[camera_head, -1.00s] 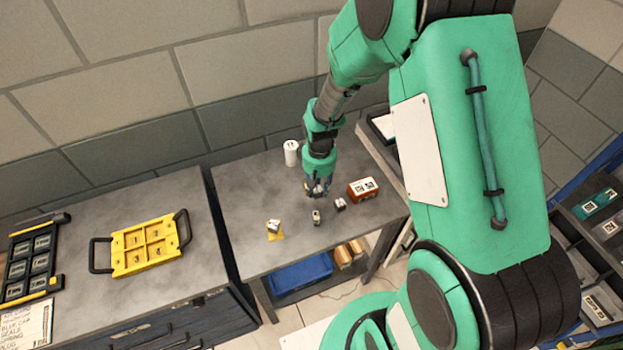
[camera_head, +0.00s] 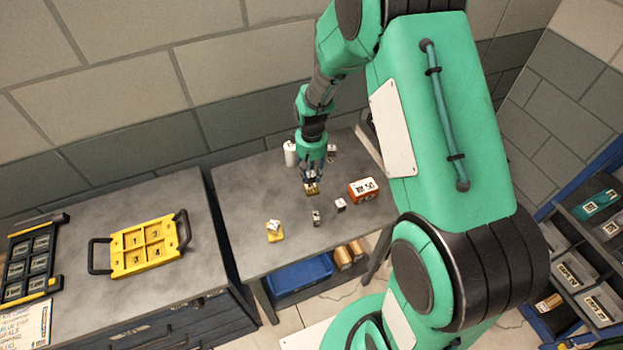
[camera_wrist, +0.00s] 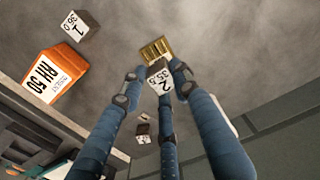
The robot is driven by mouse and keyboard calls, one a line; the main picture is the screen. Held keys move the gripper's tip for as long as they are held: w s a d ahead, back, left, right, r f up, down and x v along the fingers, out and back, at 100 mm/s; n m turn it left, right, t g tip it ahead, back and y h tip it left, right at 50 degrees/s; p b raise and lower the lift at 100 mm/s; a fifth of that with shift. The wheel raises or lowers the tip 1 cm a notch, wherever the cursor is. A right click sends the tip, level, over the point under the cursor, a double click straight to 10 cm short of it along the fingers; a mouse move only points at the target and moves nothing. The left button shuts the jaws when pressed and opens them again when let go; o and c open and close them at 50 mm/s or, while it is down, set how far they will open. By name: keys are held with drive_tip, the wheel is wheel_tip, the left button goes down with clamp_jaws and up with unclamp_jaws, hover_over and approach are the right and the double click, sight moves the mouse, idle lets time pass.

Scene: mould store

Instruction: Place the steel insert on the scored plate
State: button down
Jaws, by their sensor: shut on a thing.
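My gripper (camera_head: 311,181) is over the middle of the right bench, its fingers pointing down. In the wrist view its three fingers (camera_wrist: 156,78) are shut on a small grey steel insert (camera_wrist: 160,78) labelled 2 and 35.5. The brass-coloured scored plate (camera_wrist: 155,49), with parallel lines, shows just past the fingertips, partly covered by the insert. In the head view the plate (camera_head: 312,189) appears right below the fingertips, and the insert is hard to make out. I cannot tell whether insert and plate touch.
A grey block labelled 1 (camera_wrist: 78,27) and an orange box (camera_head: 363,188) are to the right. Another small block (camera_head: 316,218) and a yellow piece (camera_head: 275,237) bearing a block are nearer the front. A white cylinder (camera_head: 290,154) stands behind.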

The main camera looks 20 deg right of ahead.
sight(311, 174)
drive_tip(key=shift+f, duration=1.55)
drive_tip(key=shift+f+b, duration=0.15)
drive_tip(key=shift+b, duration=0.15)
drive_tip(key=c, duration=1.4)
unclamp_jaws()
drive_tip(key=shift+o, duration=0.2)
wheel_tip(311, 174, up, 12)
drive_tip(key=shift+r+p, duration=0.15)
drive_tip(key=shift+p, duration=0.6)
drive_tip(key=shift+r, duration=0.1)
